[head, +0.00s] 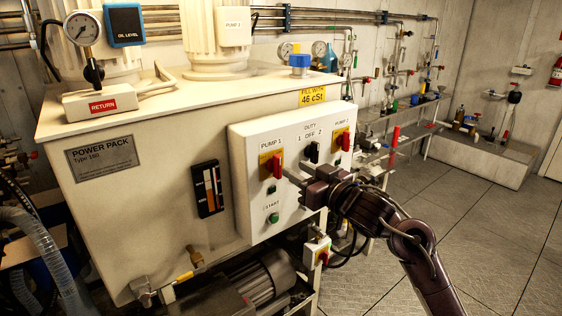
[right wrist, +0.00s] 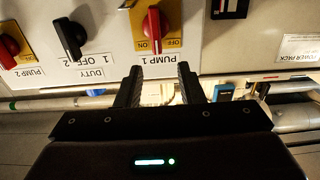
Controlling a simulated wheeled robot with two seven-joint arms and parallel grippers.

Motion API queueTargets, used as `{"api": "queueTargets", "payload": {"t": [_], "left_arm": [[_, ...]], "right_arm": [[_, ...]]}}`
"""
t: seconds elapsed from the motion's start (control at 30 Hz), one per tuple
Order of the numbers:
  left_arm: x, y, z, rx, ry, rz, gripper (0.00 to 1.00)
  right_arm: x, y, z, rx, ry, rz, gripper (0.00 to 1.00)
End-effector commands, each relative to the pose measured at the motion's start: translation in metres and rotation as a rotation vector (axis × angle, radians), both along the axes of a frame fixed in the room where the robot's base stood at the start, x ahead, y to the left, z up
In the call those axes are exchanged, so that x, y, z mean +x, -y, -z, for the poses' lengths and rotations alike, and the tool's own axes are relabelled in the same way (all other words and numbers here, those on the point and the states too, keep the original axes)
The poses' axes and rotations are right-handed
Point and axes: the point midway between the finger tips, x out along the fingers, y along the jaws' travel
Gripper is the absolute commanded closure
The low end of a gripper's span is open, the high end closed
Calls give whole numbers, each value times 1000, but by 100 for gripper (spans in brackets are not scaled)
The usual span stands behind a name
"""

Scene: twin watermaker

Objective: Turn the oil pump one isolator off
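The pump 1 isolator (head: 277,164) is a red handle on a yellow plate, on the left of the white control panel (head: 252,215). Its handle stands roughly upright in the head view. In the right wrist view the isolator (right wrist: 154,30) lies just beyond the fingertips, with ON and OFF lettering on its plate. My right gripper (head: 293,181) is beside and slightly below it in the head view, apart from the handle. In the right wrist view the gripper (right wrist: 161,75) has its two dark fingers spread with nothing between them. My left gripper is not in view.
A black duty switch (head: 313,152) and the red pump 2 isolator (head: 344,140) sit to the right on the panel. A green start button (head: 273,218) is below. The floor at right (head: 480,230) is clear. A motor (head: 265,280) stands under the tank.

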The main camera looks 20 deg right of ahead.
Motion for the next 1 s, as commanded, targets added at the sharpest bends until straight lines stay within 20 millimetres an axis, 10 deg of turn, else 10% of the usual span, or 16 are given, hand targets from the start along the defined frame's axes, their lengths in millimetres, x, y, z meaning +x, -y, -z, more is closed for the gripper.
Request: {"api": "queueTargets", "payload": {"t": [0.4,0.8,1.0], "left_arm": [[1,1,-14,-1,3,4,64],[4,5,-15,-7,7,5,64],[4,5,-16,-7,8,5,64]], "right_arm": [[58,-21,-1,2,-1,0,65],[67,-24,1,0,-1,1,65],[67,-24,1,0,-1,1,92]]}}
